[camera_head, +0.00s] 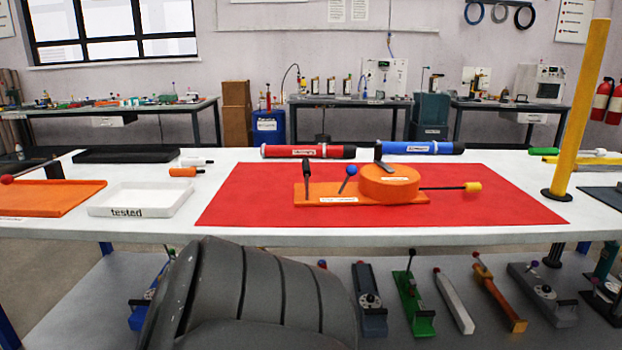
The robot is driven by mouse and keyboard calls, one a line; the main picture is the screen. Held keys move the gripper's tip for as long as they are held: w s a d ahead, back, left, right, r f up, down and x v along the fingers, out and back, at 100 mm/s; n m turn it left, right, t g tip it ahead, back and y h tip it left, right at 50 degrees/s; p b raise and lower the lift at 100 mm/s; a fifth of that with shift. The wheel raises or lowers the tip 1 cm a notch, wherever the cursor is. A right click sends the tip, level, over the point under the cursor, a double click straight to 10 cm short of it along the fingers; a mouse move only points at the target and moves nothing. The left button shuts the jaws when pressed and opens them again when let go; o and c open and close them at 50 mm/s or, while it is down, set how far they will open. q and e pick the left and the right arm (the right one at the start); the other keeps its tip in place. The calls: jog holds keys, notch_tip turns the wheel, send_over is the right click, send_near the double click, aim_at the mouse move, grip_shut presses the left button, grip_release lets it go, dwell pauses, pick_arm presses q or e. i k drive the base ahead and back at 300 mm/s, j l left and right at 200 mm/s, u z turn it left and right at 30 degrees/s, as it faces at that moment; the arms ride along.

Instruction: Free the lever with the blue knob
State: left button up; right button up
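The lever with the blue knob (351,170) stands on the orange pump (335,191), leaning to the right at its top. It is just left of the pump's round orange drum (389,184). Left of the lever stands an upright black-handled pin (307,178). A black piece (379,155) rises from the top of the drum. A dark rod with a yellow end (472,187) sticks out to the right of the drum. What holds the lever is too small to tell. Neither of my grippers is in view; a grey arm part of mine fills the bottom left.
The pump sits on a red mat (250,210) on the white table (150,240). A red tube (300,151) and a blue tube (415,148) lie behind it. A white "tested" tray (126,212) and an orange tray (60,205) stand left. A yellow post (580,110) rises right.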

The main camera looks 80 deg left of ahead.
aim_at(351, 170)
jog(key=u, duration=2.2)
